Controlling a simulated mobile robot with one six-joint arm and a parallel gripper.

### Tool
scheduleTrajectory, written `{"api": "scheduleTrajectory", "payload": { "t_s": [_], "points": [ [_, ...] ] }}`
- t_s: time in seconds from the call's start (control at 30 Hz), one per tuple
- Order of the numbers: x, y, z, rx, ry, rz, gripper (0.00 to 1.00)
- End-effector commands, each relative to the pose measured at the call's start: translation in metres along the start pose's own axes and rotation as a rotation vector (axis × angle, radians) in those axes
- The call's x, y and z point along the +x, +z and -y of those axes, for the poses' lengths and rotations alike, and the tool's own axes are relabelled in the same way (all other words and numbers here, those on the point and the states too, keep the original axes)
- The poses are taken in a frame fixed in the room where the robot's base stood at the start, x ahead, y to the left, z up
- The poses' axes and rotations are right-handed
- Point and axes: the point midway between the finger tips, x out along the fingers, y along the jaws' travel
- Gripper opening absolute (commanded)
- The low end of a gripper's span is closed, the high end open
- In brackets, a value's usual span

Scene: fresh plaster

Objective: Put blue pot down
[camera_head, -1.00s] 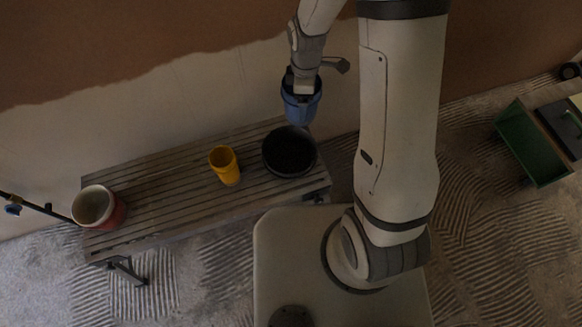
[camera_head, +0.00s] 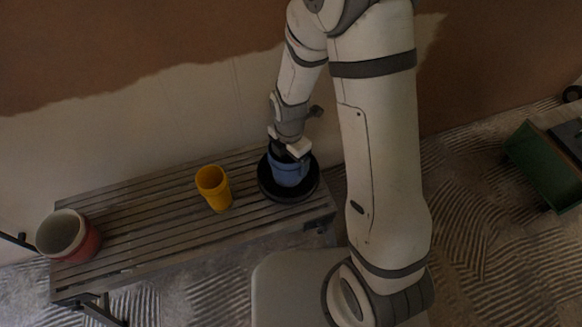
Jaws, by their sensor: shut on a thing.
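The blue pot (camera_head: 289,171) is upright at the right end of the slatted bench. It appears inside or just over the round black tray (camera_head: 313,184), whose rim shows around it. I cannot tell whether its base touches the tray. My gripper (camera_head: 288,150) comes down from above and is shut on the pot's rim. The gripper and wrist hide part of the pot's opening.
A yellow cup (camera_head: 214,189) stands left of the tray on the bench (camera_head: 150,220). A red and white pot (camera_head: 70,237) stands at the bench's left end. Bare slats lie between them. A plaster wall is behind; a green crate (camera_head: 545,165) is at far right.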

Motion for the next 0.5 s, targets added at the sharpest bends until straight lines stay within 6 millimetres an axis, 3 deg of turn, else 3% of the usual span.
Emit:
{"api": "scheduleTrajectory", "payload": {
  "t_s": [0.27,0.5],
  "points": [
    [0.035,0.0,0.001,0.002,-0.002,-0.001,0.64],
    [0.037,0.001,0.0,0.002,0.002,0.001,0.64]
  ]
}}
